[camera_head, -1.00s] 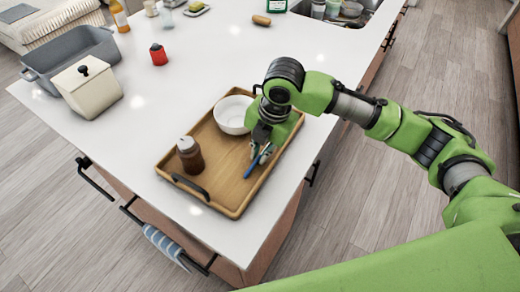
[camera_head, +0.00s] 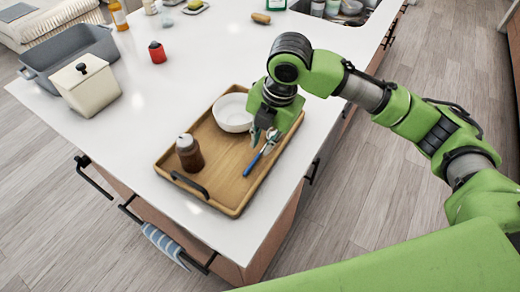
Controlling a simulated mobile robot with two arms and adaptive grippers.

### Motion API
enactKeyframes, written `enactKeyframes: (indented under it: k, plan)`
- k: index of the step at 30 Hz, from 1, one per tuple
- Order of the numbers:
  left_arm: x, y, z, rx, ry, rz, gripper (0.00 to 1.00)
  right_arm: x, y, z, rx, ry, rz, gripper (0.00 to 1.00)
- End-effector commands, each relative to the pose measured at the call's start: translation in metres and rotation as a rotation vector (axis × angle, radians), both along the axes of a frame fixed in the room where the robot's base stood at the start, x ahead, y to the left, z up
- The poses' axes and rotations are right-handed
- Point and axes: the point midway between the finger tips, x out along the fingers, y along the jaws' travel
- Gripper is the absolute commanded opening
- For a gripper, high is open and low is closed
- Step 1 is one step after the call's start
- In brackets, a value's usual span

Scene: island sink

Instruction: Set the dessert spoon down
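The dessert spoon with a blue handle (camera_head: 254,164) lies on the right part of the wooden tray (camera_head: 228,206). My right gripper (camera_head: 264,140) is just above the spoon's far end, pointing down. Its fingers look spread apart, with the spoon below them. The spoon's far end is close to the fingertips and partly hard to make out. My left gripper is not in view.
A white bowl (camera_head: 233,112) and a brown jar with a pale lid (camera_head: 189,153) stand on the tray. A cream canister (camera_head: 88,88), a grey basin (camera_head: 66,51) and a red shaker (camera_head: 158,53) stand farther left. The middle of the white counter is clear.

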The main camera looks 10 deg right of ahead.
Motion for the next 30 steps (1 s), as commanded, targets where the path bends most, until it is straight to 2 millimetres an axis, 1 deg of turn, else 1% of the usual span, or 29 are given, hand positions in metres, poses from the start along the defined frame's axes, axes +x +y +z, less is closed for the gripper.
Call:
enactKeyframes:
  k: [1,6,9,12,17,30]
  plan:
    - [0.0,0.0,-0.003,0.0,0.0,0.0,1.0,-0.001,-0.002,0.012,-0.001,-0.007,0.001,0.17]
    - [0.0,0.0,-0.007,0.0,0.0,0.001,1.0,-0.005,-0.006,0.046,0.001,-0.004,0.001,0.17]
    - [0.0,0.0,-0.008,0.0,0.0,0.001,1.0,-0.008,-0.008,0.062,0.001,-0.004,0.001,0.17]
    - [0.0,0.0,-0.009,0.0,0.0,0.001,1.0,-0.01,-0.01,0.071,0.001,-0.001,0.001,0.17]
    - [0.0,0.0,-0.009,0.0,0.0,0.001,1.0,-0.011,-0.011,0.078,0.0,0.0,0.001,0.17]
    - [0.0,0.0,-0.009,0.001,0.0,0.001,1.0,-0.011,-0.011,0.077,0.0,0.0,0.001,0.17]
